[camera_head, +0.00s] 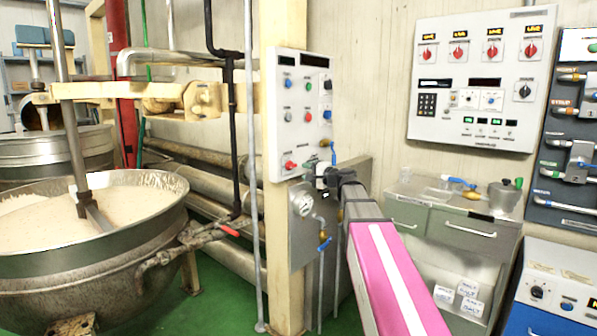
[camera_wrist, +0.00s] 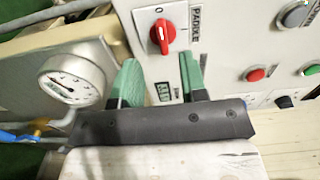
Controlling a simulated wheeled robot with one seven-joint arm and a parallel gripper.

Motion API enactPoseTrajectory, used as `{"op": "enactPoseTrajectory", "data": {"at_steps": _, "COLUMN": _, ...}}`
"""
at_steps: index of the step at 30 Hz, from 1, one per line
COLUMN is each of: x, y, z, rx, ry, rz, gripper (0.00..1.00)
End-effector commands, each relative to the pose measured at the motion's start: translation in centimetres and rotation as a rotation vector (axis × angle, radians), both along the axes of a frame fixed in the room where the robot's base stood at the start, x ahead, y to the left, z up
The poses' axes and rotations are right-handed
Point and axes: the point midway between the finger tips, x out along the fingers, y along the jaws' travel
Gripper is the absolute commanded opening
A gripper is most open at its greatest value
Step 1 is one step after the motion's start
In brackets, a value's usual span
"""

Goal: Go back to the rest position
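My gripper (camera_wrist: 160,72) is open in the wrist view, with its two green fingers apart and nothing between them. The red paddle knob (camera_wrist: 161,36) is just beyond the fingertips, clear of both. In the head view my gripper (camera_head: 314,168) is at the lower right edge of the white control box (camera_head: 285,135) on the post, close beside the red knob (camera_head: 290,165). My pink arm reaches up to it from the bottom. The exact gap between the fingertips and the panel cannot be told.
A pressure gauge (camera_head: 306,206) on a grey plate sits just below the gripper. The large kettle (camera_head: 150,235) stands at left. A grey cabinet (camera_head: 465,232) with a metal pot (camera_head: 505,195) is at right, below a wall panel (camera_head: 480,85). Pipes run behind the post.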

Motion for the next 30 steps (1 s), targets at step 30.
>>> {"op": "enactPoseTrajectory", "data": {"at_steps": 30, "x": -8.5, "y": 0.8, "z": -19.7, "rx": -0.521, "ry": 0.202, "rz": 0.138, "gripper": 0.39}}
